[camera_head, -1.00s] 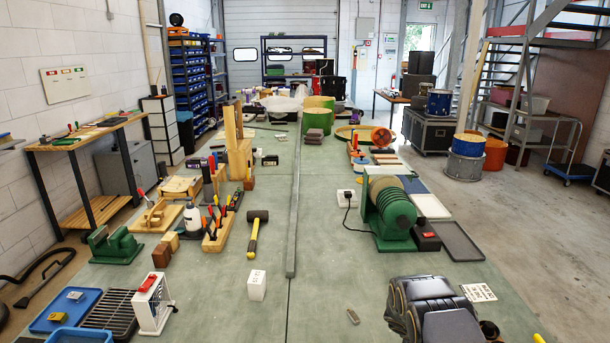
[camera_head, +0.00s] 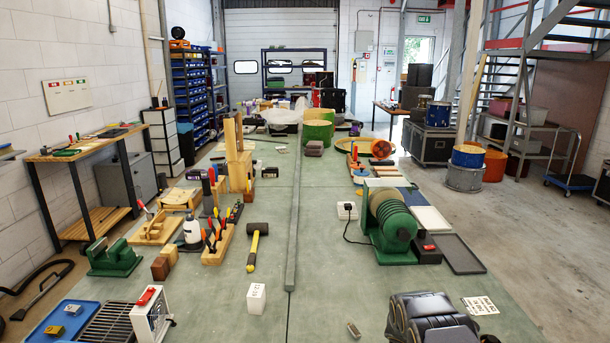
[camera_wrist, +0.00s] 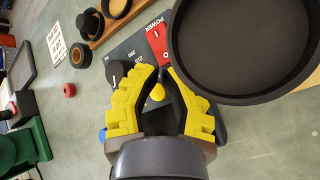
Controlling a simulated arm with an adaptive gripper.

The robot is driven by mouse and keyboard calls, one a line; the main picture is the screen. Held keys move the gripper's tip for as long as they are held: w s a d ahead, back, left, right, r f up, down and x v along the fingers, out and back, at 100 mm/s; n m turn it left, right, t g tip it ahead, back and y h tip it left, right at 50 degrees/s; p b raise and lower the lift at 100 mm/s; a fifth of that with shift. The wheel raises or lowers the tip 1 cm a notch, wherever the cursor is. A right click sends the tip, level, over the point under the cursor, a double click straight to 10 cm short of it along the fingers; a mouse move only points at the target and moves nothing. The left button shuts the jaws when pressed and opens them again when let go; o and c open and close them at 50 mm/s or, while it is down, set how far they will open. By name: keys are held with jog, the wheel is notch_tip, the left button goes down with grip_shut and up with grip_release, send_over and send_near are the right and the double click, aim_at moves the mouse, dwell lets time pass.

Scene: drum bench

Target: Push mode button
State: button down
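A dark control panel (camera_wrist: 128,50) lies below my gripper in the wrist view. It carries a red switch marked POWER (camera_wrist: 157,42), a black round knob (camera_wrist: 116,72) and a yellow button (camera_wrist: 158,92). A bit of blue (camera_wrist: 102,134) shows at the left finger's outer edge. I cannot read which control is the mode button. My gripper (camera_wrist: 161,71) has yellow fingers with dark inner faces; their tips lie close together just beyond the yellow button, which shows between the fingers. Nothing is seen held. Contact with the panel cannot be told. The panel and gripper are not seen in the head view.
A large black round pan (camera_wrist: 248,45) lies close right of the panel. A wooden strip (camera_wrist: 112,22) with black rings, a red knob (camera_wrist: 69,90) and a printed card (camera_wrist: 57,42) lie left. In the head view, a green drum machine (camera_head: 390,220) stands behind my arm.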

jog(key=shift+f, duration=0.15)
dwell(0.4)
jog(key=shift+f, duration=0.35)
dwell(0.4)
jog(key=shift+r, duration=0.55)
jog(key=shift+r, duration=2.95)
dwell(1.0)
